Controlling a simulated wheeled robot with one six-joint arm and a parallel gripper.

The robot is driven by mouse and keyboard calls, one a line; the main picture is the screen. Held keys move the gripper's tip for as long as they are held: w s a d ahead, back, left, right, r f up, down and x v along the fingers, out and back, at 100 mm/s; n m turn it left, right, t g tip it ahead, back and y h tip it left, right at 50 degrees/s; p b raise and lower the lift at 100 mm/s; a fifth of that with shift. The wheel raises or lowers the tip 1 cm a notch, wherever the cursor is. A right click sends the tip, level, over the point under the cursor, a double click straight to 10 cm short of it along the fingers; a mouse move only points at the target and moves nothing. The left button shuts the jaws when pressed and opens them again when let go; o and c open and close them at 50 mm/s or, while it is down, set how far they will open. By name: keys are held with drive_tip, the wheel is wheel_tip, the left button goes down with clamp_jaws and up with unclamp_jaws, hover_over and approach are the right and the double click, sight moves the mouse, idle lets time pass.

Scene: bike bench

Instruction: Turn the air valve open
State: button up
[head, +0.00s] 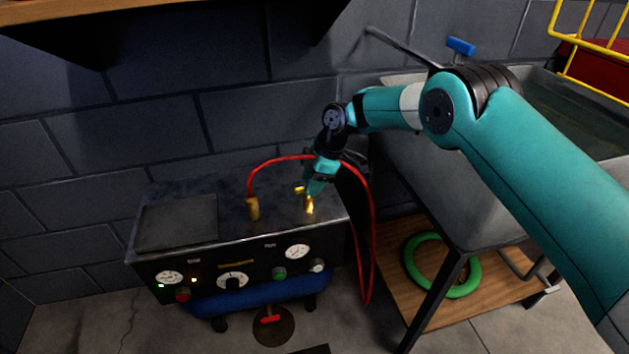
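A brass valve (309,205) with a small yellow handle piece (299,190) stands upright near the right end of the top of a dark compressor unit (160,262). My gripper (312,192) points down at the valve from above, with its fingertips at or just over the valve's top. The fingers are small and partly merge with the brass, so I cannot tell whether they are open or closed on it, or which way the handle is turned. A second brass fitting (253,209), with a red hose (372,230) rising from it, stands to the left.
The unit's front has gauges, including one at the right (298,251), and several knobs. A grey sink (420,185) stands to the right, with a green ring (471,278) on the wooden shelf below. A wooden shelf (150,8) overhangs the upper left. A red-handled item (271,319) sits near the floor.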

drive_tip(key=p+v, duration=0.9)
drive_tip(key=v, duration=0.8)
